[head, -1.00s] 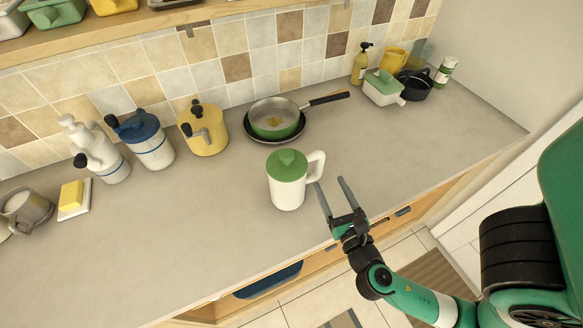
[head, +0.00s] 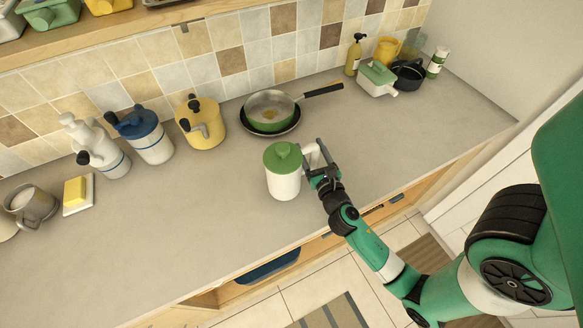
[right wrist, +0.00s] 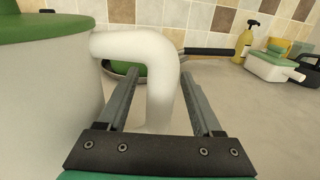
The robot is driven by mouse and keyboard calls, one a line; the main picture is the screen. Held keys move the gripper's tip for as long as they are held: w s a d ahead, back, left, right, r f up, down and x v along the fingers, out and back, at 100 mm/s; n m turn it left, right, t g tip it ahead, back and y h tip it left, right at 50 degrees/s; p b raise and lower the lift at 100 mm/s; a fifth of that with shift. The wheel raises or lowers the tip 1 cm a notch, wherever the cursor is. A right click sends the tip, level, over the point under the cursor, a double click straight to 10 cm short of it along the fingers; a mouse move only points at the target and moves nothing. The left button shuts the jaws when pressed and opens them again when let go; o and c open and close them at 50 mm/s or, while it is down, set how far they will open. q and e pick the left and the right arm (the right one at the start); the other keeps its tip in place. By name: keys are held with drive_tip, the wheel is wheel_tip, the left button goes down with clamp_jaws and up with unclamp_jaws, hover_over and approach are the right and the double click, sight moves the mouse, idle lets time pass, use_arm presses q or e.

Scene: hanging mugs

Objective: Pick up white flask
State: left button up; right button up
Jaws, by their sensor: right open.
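The white flask (head: 283,183) with a green lid stands upright on the counter, its handle (head: 311,149) pointing right. My right gripper (head: 318,160) is at the handle side of the flask, with its fingers open. In the right wrist view the two fingers of my right gripper (right wrist: 162,80) lie on either side of the white handle (right wrist: 160,85), with gaps still showing. The flask body (right wrist: 45,105) fills the left of that view. My left gripper is not in view.
A pan (head: 270,104) stands behind the flask, its black handle pointing right. A yellow pot (head: 203,128) and white-and-blue flasks (head: 152,140) stand to the left. A butter dish (head: 77,194) lies far left. The counter in front of the flask is clear.

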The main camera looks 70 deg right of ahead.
clamp_jaws()
idle(0.3)
drive_tip(key=shift+r, duration=0.1)
